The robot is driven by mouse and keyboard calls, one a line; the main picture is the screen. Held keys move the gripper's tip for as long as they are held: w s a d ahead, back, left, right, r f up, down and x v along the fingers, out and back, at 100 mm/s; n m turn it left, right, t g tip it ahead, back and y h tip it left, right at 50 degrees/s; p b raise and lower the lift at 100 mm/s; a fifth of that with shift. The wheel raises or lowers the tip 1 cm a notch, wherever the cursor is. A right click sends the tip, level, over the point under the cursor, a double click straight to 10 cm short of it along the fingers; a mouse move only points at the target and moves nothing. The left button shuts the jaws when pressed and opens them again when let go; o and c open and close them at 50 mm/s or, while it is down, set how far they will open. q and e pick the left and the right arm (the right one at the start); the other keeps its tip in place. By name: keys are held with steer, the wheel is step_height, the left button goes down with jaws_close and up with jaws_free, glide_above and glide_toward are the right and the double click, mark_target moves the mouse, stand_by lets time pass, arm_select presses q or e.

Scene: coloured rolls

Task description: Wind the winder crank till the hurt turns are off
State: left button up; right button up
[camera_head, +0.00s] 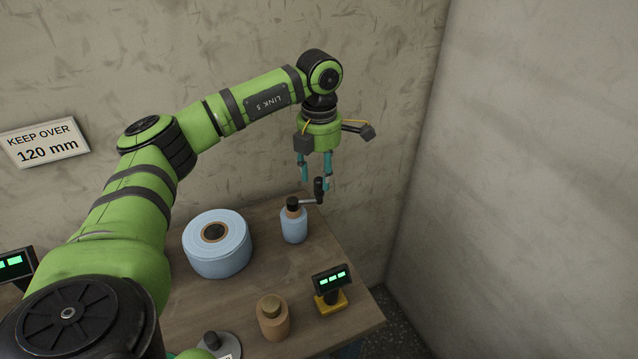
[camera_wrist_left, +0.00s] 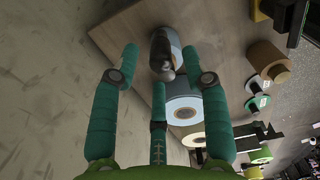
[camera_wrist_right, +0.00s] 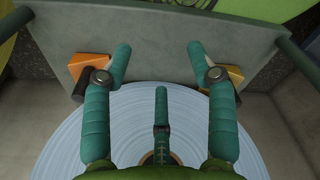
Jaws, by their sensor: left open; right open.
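The winder (camera_head: 293,226) stands near the table's back edge with a narrow pale blue winding on it. My left gripper (camera_head: 315,181) is open above the handle, fingers pointing down. In the left wrist view the handle (camera_wrist_left: 161,52) shows between the open fingers; I cannot tell whether they touch it. A large pale blue roll (camera_head: 231,263) with a brown core sits left of the winder. My right gripper (camera_wrist_right: 160,52) is open over a large pale blue roll (camera_wrist_right: 105,120). No hurt turns are distinguishable.
A display with green digits (camera_head: 332,282) on a yellow base is near the right edge. A wall sign (camera_head: 46,142) reads "KEEP OVER 120 mm". Bare table (camera_head: 345,318) lies at the right corner, near the wall.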

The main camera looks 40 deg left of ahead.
arm_select(q)
step_height(320, 180, up, 8)
steer(key=shift+f, duration=0.15)
stand_by(0.6)
